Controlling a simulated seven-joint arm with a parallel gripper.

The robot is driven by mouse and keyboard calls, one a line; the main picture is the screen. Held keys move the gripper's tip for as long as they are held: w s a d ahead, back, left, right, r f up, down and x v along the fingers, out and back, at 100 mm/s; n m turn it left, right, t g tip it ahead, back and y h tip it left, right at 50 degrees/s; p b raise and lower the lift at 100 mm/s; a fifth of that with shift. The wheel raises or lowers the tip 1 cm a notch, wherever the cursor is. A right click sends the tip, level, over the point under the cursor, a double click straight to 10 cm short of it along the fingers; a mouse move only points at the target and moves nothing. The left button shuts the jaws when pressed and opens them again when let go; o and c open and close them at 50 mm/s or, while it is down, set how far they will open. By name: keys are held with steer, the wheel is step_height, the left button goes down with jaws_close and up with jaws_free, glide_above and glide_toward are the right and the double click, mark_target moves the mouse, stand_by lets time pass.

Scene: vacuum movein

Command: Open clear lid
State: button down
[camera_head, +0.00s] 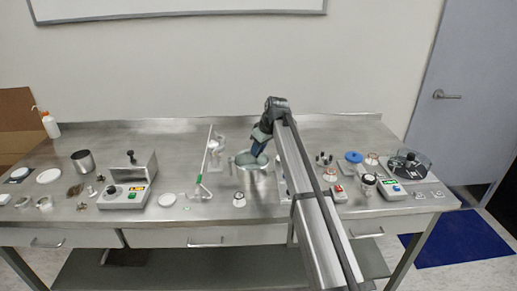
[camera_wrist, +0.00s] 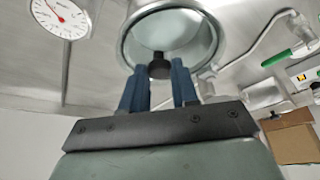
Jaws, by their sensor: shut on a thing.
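The clear lid (camera_head: 243,159) shows as a pale disc at the top of a round metal chamber (camera_head: 240,173) near the middle of the bench. In the wrist view the lid (camera_wrist: 165,32) appears inside the chamber's round rim (camera_wrist: 126,45). My gripper (camera_head: 257,149) points down at the lid. In the wrist view the blue fingers of my gripper (camera_wrist: 158,78) are on either side of the lid's black knob (camera_wrist: 158,66), shut on it. I cannot tell whether the lid rests on the rim or is slightly raised.
A white dial gauge (camera_wrist: 62,18) is beside the chamber. A glass line with a green handle (camera_head: 201,180) stands left of it. A sealer-like machine (camera_head: 127,190) is further left. A clear round container (camera_head: 409,163) is at the right. My arm hides part of the bench.

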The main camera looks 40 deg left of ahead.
mark_target(250, 167)
steer(key=shift+s+d+m+t, duration=0.25)
steer(key=shift+s+d+m, duration=0.2)
steer(key=shift+s+m, duration=0.2)
steer(key=shift+s+d+m+t, duration=0.25)
steer(key=shift+s+d+m, duration=0.15)
steer(key=shift+s+m, duration=0.25)
steer(key=s+m+t, duration=0.1)
steer(key=s+m, duration=0.1)
steer(key=s+d+m+t+h, duration=0.1)
steer(key=s+m, duration=0.2)
steer(key=shift+d, duration=0.1)
steer(key=s+a+m+t+h, duration=0.1)
steer(key=s+a+m+h, duration=0.2)
steer(key=s+m, duration=0.5)
steer(key=shift+s+a+m+t+h, duration=0.35)
steer(key=shift+a+m, duration=0.2)
steer(key=shift+m, duration=0.85)
steer(key=shift+w, duration=0.1)
steer(key=c, duration=0.8)
jaws_free()
steer(key=shift+c, duration=0.2)
steer(key=shift+r, duration=0.1)
